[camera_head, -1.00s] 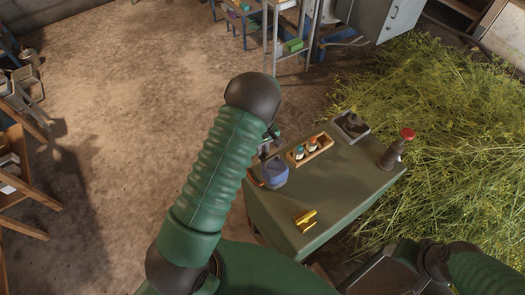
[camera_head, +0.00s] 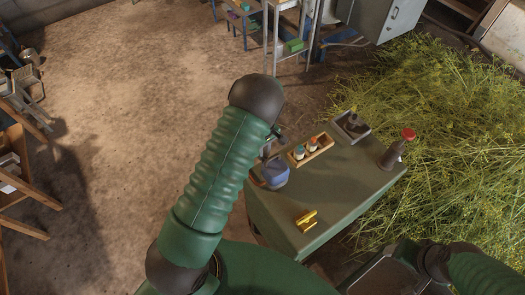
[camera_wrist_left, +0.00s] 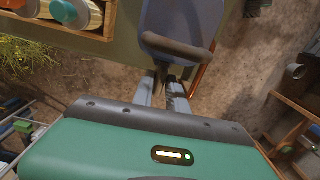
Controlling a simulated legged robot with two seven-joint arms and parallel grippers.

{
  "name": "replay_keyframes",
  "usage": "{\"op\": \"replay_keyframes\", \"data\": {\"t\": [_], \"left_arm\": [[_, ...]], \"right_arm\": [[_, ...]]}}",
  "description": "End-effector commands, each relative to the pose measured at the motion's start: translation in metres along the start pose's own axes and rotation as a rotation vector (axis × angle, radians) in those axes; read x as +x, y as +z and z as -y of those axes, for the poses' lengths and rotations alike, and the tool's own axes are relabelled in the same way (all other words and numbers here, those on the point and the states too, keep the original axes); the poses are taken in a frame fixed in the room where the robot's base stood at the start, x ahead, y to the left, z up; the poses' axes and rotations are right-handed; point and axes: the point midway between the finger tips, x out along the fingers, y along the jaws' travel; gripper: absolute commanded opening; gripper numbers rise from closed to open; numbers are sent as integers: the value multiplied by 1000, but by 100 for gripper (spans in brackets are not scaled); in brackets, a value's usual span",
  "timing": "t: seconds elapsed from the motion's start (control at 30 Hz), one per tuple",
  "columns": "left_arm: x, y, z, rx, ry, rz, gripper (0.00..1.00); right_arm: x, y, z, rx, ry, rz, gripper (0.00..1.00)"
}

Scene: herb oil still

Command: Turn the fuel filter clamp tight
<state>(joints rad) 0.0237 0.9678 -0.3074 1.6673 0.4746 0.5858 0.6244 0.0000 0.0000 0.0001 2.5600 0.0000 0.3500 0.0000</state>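A blue part (camera_head: 275,172) stands at the left end of the green table. I cannot make out for certain which piece is the fuel filter clamp. In the left wrist view a blue-grey body (camera_wrist_left: 187,22) with a dark rounded bar (camera_wrist_left: 178,47) lies just beyond my left gripper (camera_wrist_left: 165,84). Its two grey fingers are close together, with a narrow dark piece between or behind their tips; contact is unclear. In the head view my left forearm hides most of that gripper. My right arm enters at the lower right, its gripper out of view.
The green table (camera_head: 335,190) also holds a wooden tray (camera_head: 325,145) of small bottles, a grey tray (camera_head: 351,125), a dark red-topped bottle (camera_head: 393,153) and a yellow piece (camera_head: 306,220). Cut herbs (camera_head: 450,120) cover the floor to the right. The left floor is mostly bare.

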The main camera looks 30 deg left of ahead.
Motion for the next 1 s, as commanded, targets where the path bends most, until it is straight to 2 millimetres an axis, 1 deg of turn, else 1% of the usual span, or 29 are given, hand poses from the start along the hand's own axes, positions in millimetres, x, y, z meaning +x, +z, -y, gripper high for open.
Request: {"op": "replay_keyframes", "data": {"t": [0.03, 0.1, 0.37, 0.47, 0.57, 0.67, 0.8, 0.9, 1.0], "left_arm": [[0, -1, 0, 0, 0, -1, 26], [0, -1, 0, 1, 1, -2, 34], [0, -3, 0, 1, 2, -4, 34], [-6, -3, -1, 1, 4, -6, 34], [-22, -4, -2, 0, 6, -7, 34], [-48, -3, -2, 2, 8, -7, 34], [-91, -2, -2, 3, 8, -8, 34], [-119, -2, -2, 3, 7, -7, 34], [-143, -1, -2, 2, 5, -7, 34]], "right_arm": [[0, 0, 0, 0, 0, 0, 62], [0, 0, 0, 0, 0, 0, 62], [0, 0, 0, 0, 0, 0, 62], [2, 0, 0, 0, 0, 0, 62], [6, 1, 0, 0, 0, 0, 62], [11, 2, 0, 0, 0, 0, 62], [17, 4, 0, 0, 0, 0, 62], [21, 5, 0, 0, 0, 0, 62], [24, 6, 0, 0, 0, 0, 62]]}}
